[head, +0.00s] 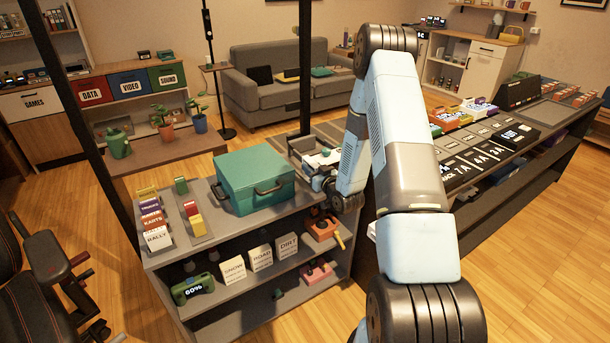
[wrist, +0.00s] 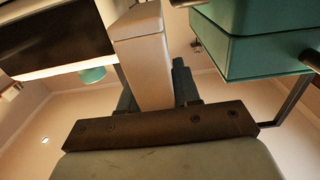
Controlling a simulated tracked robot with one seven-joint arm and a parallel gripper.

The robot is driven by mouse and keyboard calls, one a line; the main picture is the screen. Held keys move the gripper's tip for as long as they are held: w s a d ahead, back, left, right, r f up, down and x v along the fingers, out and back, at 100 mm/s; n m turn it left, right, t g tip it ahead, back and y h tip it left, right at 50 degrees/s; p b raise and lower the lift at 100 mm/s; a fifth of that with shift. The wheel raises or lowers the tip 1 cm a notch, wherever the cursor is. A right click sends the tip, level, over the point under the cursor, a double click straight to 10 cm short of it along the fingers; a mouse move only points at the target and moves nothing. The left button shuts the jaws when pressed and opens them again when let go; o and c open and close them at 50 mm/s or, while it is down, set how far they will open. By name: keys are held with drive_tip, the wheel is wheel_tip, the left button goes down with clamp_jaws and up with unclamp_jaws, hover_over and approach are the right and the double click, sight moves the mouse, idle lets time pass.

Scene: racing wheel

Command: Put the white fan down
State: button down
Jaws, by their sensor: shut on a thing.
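The white fan shows in the wrist view as a pale, block-like body (wrist: 145,55), upright between the dark fingers of my gripper (wrist: 153,88). My gripper is shut on it. In the head view my gripper (head: 322,180) is low at the right end of the grey shelf top, just right of the teal case. A small white part (head: 322,158) shows by the fingers there, probably the fan. The arm hides much of this spot, and I cannot tell whether the fan touches the surface below.
The teal case (head: 253,178) stands close on the left; it also shows in the wrist view (wrist: 265,40). Small boxes (head: 152,220) line the left of the grey shelf unit (head: 225,228). A long counter (head: 495,150) stands right. A dark post (head: 305,65) rises behind the shelf.

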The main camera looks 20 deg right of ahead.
drive_tip(key=shift+w+a+f, duration=0.25)
drive_tip(key=shift+a+f, duration=0.05)
drive_tip(key=shift+a, duration=0.05)
wheel_tip(320, 180, down, 3)
drive_tip(key=shift+w+r, duration=0.1)
drive_tip(key=shift+w, duration=0.05)
drive_tip(key=shift+a+f, duration=0.15)
drive_tip(key=shift+f, duration=0.2)
drive_tip(key=shift+a, duration=0.1)
drive_tip(key=c, duration=1.1)
unclamp_jaws()
